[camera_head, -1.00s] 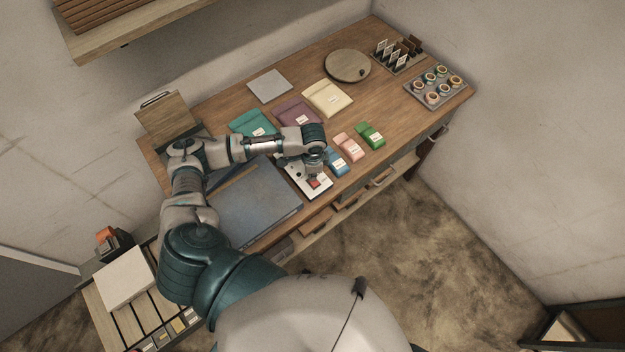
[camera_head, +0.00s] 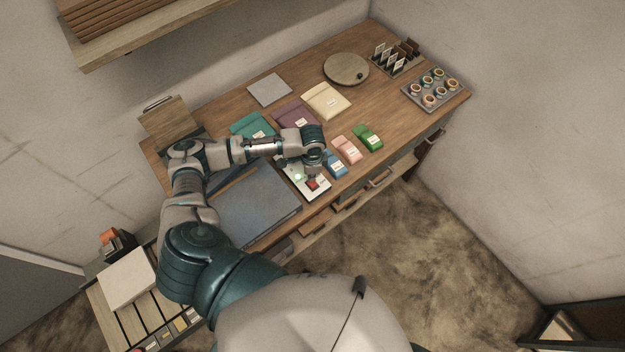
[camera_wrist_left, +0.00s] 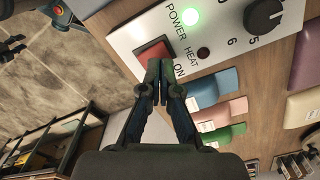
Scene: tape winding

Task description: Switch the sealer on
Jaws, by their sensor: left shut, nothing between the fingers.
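The sealer's white control panel (camera_head: 322,192) lies at the front edge of the bench in the head view. The wrist view shows this panel (camera_wrist_left: 222,42) close up, with a red rocker switch (camera_wrist_left: 155,51) marked ON, a glowing green POWER lamp (camera_wrist_left: 190,16), a dark HEAT lamp (camera_wrist_left: 204,53) and a black knob (camera_wrist_left: 263,15). My left gripper (camera_wrist_left: 160,75) is shut and empty, its fingertips at the edge of the red switch; I cannot tell whether they touch it. In the head view my left gripper (camera_head: 312,173) is above the panel.
Small blue (camera_head: 336,164), pink (camera_head: 347,149) and green (camera_head: 368,138) packets lie right of the panel. Larger teal, purple and cream pouches (camera_head: 325,101) lie behind. A blue-grey board (camera_head: 255,205) lies left.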

